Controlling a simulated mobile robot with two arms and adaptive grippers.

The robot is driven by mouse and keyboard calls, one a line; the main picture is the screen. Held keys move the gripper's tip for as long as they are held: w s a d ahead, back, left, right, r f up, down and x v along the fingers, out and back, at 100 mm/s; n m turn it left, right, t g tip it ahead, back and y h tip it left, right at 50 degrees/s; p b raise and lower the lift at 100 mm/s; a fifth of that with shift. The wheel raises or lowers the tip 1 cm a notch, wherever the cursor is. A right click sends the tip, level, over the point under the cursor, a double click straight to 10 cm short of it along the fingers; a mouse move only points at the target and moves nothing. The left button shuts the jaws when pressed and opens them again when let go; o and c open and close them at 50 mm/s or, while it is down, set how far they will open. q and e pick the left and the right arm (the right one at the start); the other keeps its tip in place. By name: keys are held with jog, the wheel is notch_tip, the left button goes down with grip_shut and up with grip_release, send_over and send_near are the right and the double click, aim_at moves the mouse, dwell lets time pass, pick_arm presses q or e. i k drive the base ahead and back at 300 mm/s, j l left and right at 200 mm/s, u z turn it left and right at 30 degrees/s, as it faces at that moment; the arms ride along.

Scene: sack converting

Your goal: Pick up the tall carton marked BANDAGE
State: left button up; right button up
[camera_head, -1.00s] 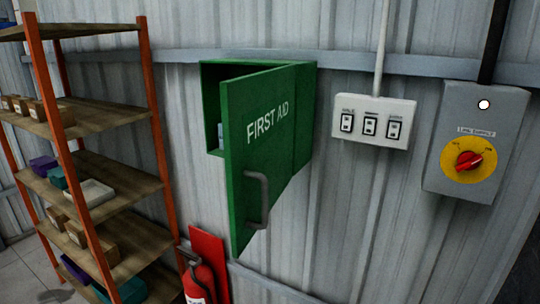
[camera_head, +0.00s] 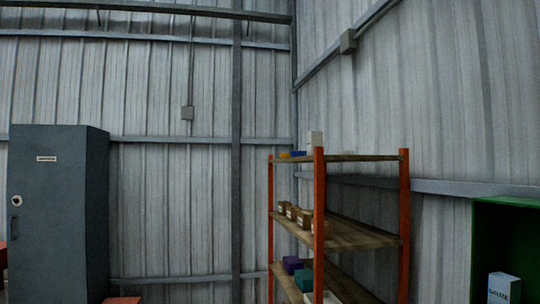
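No carton that I can read as BANDAGE is in view. The green cabinet (camera_head: 487,238) is at the right edge and is cut off by the picture's edge. A white and blue carton (camera_head: 503,288) stands inside it at the bottom. Its lettering is small and looks like GAUZE. The rest of the cabinet's inside is out of the picture, and its door is not visible. Neither of my grippers is in view.
A shelf rack with orange posts (camera_head: 404,225) stands in the corner, holding brown boxes (camera_head: 298,215), a purple box (camera_head: 292,264) and other small items. A dark grey locker (camera_head: 60,215) stands at the left. Corrugated metal walls enclose the space.

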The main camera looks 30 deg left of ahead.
aim_at(314, 137)
jog(key=u, duration=1.1)
jog(key=i+u, duration=0.35)
jog(key=i, duration=2.95)
jog(key=j, duration=0.1)
